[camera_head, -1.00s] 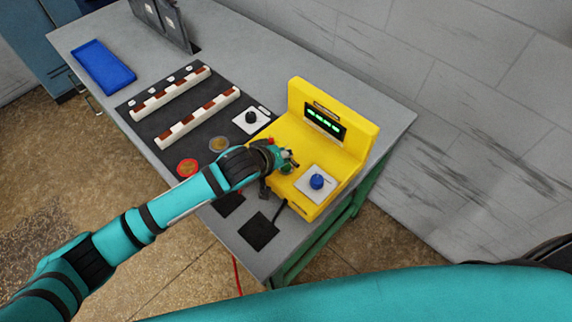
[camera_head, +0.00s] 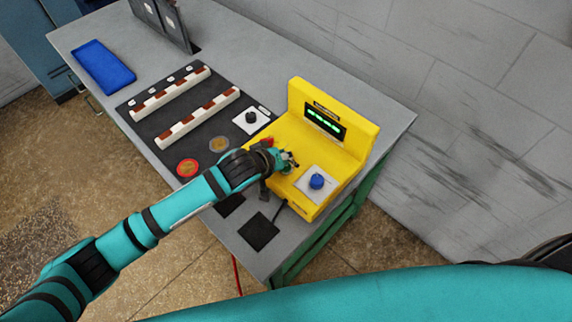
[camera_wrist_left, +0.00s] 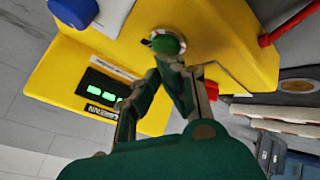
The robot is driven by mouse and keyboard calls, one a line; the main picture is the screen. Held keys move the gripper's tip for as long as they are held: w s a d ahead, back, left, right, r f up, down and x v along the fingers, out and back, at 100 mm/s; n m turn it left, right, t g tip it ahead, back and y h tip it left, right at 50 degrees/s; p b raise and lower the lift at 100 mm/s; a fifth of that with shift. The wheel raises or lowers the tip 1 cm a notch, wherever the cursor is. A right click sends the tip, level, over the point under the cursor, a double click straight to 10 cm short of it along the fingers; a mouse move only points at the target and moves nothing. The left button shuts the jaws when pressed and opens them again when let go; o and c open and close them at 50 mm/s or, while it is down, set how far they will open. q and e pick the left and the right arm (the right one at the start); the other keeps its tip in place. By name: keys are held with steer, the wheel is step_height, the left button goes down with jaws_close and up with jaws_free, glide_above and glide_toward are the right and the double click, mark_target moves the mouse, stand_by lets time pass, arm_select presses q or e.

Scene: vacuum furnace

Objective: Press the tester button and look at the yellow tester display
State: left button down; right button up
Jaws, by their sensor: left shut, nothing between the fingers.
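The yellow tester (camera_head: 350,141) stands at the right end of the bench. Its dark display (camera_head: 325,122) shows a row of lit green marks, too small to read; part of it also shows in the left wrist view (camera_wrist_left: 103,90). A green round button (camera_wrist_left: 167,42) is on the tester's lower face. My left gripper (camera_head: 291,160) is shut and empty over that face, its fingertips (camera_wrist_left: 166,62) at the edge of the button in the left wrist view. I cannot tell whether they touch it. The head view mostly hides the button behind the gripper. My right gripper is not in view.
A blue knob (camera_head: 316,181) on a white plate sits right of my left gripper. A black knob (camera_head: 251,117), white-and-brown strips (camera_head: 199,118), a red-rimmed disc (camera_head: 187,168) and a blue tray (camera_head: 103,67) lie to the left. A wall runs behind the bench.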

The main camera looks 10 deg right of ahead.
arm_select(q)
steer(key=shift+f, duration=0.4)
stand_by(0.5)
steer(key=shift+r, duration=0.1)
steer(key=shift+r+p, duration=0.75)
steer(key=shift+p, duration=0.1)
step_height(320, 180, up, 5)
steer(key=p, duration=0.5)
stand_by(0.4)
stand_by(0.4)
